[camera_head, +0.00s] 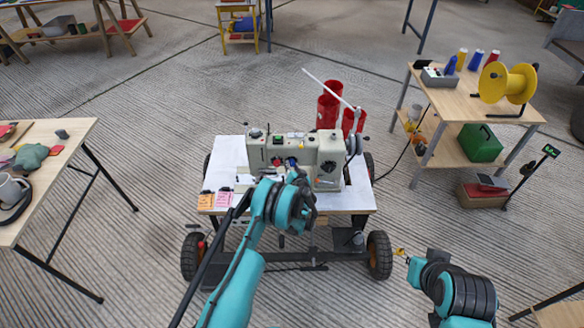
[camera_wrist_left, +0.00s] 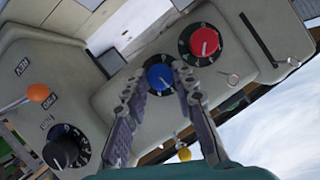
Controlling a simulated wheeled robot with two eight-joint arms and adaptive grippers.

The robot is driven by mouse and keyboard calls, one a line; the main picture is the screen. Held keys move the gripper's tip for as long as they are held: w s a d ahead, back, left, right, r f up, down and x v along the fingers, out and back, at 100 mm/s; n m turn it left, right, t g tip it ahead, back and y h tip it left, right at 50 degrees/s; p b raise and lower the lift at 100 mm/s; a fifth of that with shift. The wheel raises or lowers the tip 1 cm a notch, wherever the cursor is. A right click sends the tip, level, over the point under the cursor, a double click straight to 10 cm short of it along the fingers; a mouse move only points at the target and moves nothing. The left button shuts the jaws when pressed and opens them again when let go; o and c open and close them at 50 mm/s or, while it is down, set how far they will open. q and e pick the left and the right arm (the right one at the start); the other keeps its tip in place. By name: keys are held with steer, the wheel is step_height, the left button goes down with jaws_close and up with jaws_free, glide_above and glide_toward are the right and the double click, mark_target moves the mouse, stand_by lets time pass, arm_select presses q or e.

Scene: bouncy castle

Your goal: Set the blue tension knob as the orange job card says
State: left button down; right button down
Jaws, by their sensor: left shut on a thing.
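The sewing machine (camera_head: 325,153) stands on a wheeled cart. In the left wrist view the blue tension knob (camera_wrist_left: 160,76) sits on its black dial, between the fingertips of my left gripper (camera_wrist_left: 161,70). The fingers are shut on the knob from both sides. In the head view my left gripper (camera_head: 293,174) is at the machine's front, and the knob is mostly hidden. The orange job card (camera_head: 206,201) lies at the cart's front left, its writing too small to read. My right gripper (camera_head: 410,258) is low at the right, away from the cart; its jaws are unclear.
A red knob (camera_wrist_left: 203,42) is beside the blue one, and a black dial (camera_wrist_left: 63,152) is at the lower left of the wrist view. A pink card (camera_head: 224,200) lies beside the orange one. Tables stand left and right (camera_head: 470,90), with open floor between.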

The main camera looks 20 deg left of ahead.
stand_by(0.4)
arm_select(q)
steer(key=c, duration=1.2)
jaws_free()
steer(key=v, duration=0.7)
steer(key=shift+s+d, duration=0.15)
steer(key=shift+s, duration=0.05)
